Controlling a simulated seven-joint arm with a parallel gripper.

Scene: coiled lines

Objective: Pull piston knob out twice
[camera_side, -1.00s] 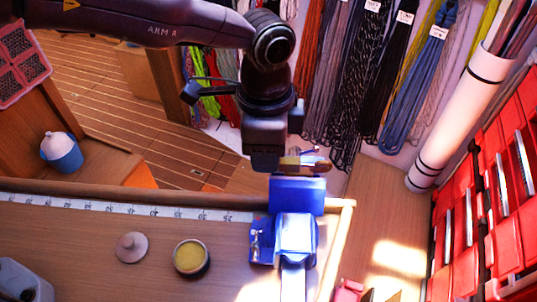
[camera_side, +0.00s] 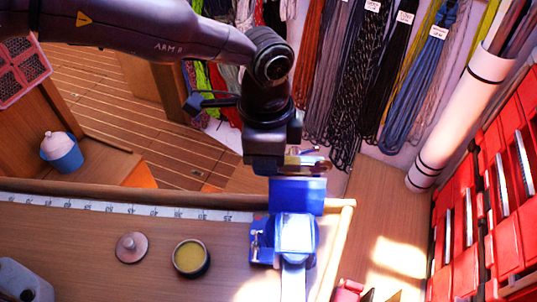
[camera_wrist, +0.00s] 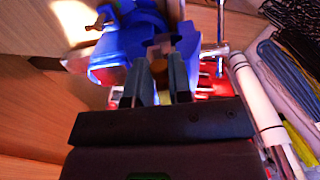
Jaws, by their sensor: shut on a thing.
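A blue vise-like device (camera_side: 297,235) is fixed at the table's right end, with a blue block (camera_side: 298,196) at its back. My gripper (camera_side: 295,163) is just above and behind that block. In the wrist view my gripper's two dark fingers (camera_wrist: 157,85) reach towards the blue device (camera_wrist: 125,45). They are shut on a small brownish piece (camera_wrist: 160,65), which seems to be the piston knob; it is mostly hidden between the fingers and blurred. I cannot tell how far the knob is out.
A yellow-filled round tin (camera_side: 191,258) and a round lid (camera_side: 131,247) lie on the wooden table left of the device. A grey container (camera_side: 22,280) stands at the front left. Coiled lines (camera_side: 350,80) hang behind; red drawers (camera_side: 490,190) stand at right.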

